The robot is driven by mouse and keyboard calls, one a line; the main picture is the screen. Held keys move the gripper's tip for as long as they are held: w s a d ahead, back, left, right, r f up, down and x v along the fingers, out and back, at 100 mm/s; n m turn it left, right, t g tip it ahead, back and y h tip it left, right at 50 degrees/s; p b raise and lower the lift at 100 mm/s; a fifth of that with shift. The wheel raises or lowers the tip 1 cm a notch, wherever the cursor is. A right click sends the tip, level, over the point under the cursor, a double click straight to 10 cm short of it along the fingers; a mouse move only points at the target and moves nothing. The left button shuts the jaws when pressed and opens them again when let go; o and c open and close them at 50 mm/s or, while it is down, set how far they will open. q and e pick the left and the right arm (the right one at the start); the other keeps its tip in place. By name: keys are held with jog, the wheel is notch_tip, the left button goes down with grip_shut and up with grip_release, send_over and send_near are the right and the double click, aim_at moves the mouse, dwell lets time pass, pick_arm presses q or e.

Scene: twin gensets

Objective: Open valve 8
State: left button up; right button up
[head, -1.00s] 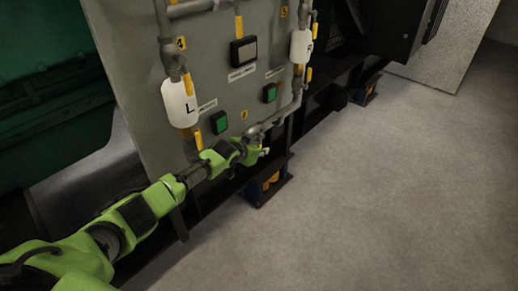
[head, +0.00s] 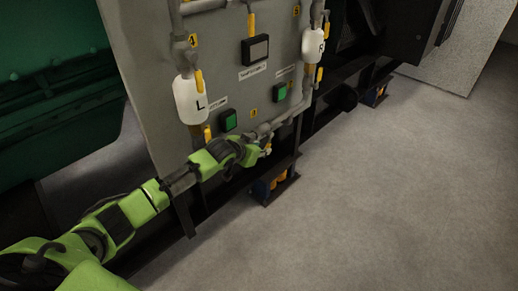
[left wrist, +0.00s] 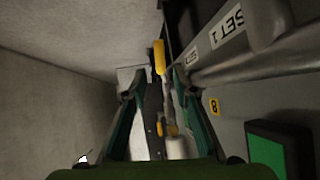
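The yellow number 8 tag (head: 254,113) is on the grey panel, above a horizontal pipe; it also shows in the left wrist view (left wrist: 214,105). My left gripper (head: 267,148) is low in front of the panel, by the pipe below that tag. In the left wrist view its two fingers (left wrist: 158,88) are apart, with nothing clamped between them. A yellow lever (left wrist: 160,57) shows between and beyond the fingertips. I cannot tell for sure that it belongs to valve 8, or whether it is touched. My right gripper is not in view.
The panel (head: 150,85) carries white L (head: 188,100) and R (head: 313,47) tanks, green buttons (head: 229,119), a dark display (head: 255,49) and other yellow levers. A dark base rail (head: 222,190) runs below. The floor (head: 400,190) at right is clear.

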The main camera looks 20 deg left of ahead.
pick_arm(q)
jog(key=shift+s+r, duration=0.35)
jog(key=shift+s, duration=0.15)
